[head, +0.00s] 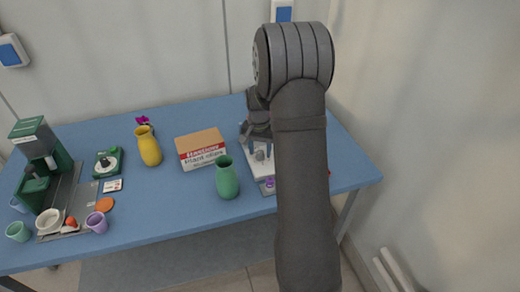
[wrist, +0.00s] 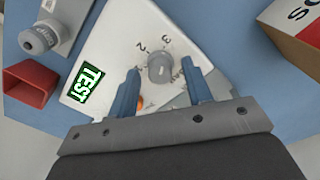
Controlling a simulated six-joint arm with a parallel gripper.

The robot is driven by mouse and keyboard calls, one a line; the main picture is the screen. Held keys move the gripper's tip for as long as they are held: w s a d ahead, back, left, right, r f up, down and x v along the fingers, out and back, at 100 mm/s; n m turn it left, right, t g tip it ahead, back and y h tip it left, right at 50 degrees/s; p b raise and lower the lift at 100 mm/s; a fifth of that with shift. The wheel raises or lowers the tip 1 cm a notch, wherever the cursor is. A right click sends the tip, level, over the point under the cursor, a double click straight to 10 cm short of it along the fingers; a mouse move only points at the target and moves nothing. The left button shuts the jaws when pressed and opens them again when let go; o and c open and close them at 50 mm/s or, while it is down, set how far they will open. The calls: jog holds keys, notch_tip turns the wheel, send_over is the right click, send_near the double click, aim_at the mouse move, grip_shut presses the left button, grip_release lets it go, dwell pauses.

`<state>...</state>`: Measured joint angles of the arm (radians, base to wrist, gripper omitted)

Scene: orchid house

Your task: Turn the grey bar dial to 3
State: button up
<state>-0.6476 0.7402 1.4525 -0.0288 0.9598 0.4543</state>
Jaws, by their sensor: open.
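The grey bar dial (wrist: 161,68) is a round knob on a white panel (wrist: 190,25) marked with a green TEST label (wrist: 88,83). The numerals 2 and 3 show beside the dial, 2 to its upper left and 3 above it. I cannot tell which mark its bar points to. My gripper (wrist: 160,66) is open, its blue fingers on either side of the dial; contact is not clear. In the head view my gripper (head: 259,143) is over the white panel (head: 262,170), partly hidden by my arm.
A plant clips carton (head: 201,149) and green vase (head: 227,178) stand left of my arm. A yellow vase (head: 148,147) is farther left.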

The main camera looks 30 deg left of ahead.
aim_at(259, 152)
jog(key=c, duration=1)
jog(key=shift+n, duration=0.5)
jog(key=o, duration=1)
notch_tip(259, 152, up, 18)
jog(key=shift+a+f, duration=0.2)
jog(key=shift+f, duration=0.05)
jog(key=shift+s, duration=0.1)
